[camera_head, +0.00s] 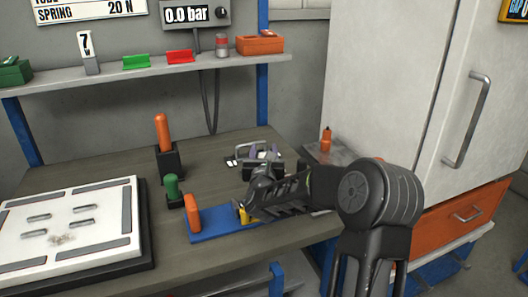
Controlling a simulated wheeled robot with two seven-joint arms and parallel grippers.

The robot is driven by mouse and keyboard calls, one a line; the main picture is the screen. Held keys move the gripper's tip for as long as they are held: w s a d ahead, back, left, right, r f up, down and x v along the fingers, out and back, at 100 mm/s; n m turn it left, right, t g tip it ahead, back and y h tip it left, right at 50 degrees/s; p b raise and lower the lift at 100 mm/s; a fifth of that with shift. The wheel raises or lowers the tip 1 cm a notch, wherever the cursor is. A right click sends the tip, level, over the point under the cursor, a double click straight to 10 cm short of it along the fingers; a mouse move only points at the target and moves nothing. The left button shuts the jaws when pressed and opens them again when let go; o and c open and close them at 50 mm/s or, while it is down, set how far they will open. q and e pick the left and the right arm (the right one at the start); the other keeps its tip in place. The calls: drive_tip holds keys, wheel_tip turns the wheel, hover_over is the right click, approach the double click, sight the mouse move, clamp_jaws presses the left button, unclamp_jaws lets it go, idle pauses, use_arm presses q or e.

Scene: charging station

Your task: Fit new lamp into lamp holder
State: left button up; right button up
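My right gripper (243,212) reaches in from the right, low over the blue mat (215,227) on the workbench. Its fingertips are at a small yellow piece (255,218); whether they grip it I cannot tell. An orange upright piece (193,216) stands at the left end of the mat, apart from the fingers. I cannot tell which of these is the lamp or the lamp holder. My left gripper is not in view.
An orange-handled tool in a black block (167,161) and a green-handled tool (173,190) stand left of the mat. A white panel (70,228) fills the bench's left. A shelf (140,72) runs behind. A white cabinet (400,80) stands right.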

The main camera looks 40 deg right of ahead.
drive_tip(key=shift+o, duration=0.9)
drive_tip(key=shift+r, duration=0.1)
drive_tip(key=b+v, duration=0.1)
drive_tip(key=v, duration=1.1)
